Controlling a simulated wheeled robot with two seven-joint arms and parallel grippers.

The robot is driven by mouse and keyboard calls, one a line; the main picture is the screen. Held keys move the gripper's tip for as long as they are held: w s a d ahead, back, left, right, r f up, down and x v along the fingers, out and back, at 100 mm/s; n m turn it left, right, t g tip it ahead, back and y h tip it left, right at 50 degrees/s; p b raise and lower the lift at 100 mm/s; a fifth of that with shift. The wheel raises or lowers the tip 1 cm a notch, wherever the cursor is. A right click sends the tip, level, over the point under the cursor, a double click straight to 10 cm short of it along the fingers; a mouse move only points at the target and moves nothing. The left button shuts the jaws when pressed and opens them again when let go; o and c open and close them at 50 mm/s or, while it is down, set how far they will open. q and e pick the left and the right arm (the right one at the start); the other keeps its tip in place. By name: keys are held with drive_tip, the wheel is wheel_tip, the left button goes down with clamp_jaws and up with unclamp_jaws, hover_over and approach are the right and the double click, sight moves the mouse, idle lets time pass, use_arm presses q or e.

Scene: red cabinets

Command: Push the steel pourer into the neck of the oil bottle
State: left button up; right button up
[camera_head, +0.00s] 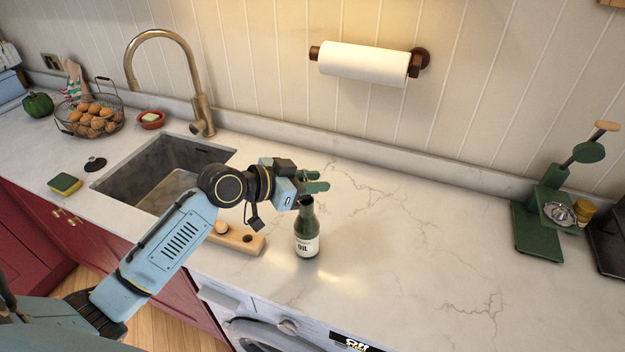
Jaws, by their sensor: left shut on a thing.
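The dark green oil bottle (307,236) stands upright on the marble counter, its white label facing me. My left gripper (318,182) is right above the bottle's neck, its fingers pointing to the right. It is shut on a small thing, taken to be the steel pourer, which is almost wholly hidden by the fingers. I cannot tell whether the pourer touches the neck or sits in it. The bottle's mouth is partly covered by the gripper. My right gripper is not in view.
A wooden block (240,243) with a light round piece and a dark hole lies left of the bottle, partly behind my left arm. The sink (165,165) is further left. A green stand (538,235) is at the far right. The counter between is clear.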

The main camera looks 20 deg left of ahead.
sight(312, 198)
use_arm(q)
drive_tip(key=shift+f, duration=0.15)
idle(0.8)
drive_tip(key=shift+f+b, duration=0.35)
drive_tip(key=shift+f+b, duration=0.85)
drive_tip(key=shift+f, duration=0.3)
drive_tip(key=o, duration=1)
drive_tip(key=shift+s, duration=0.1)
drive_tip(key=shift+b+v, duration=0.95)
drive_tip(key=shift+v, duration=5.65)
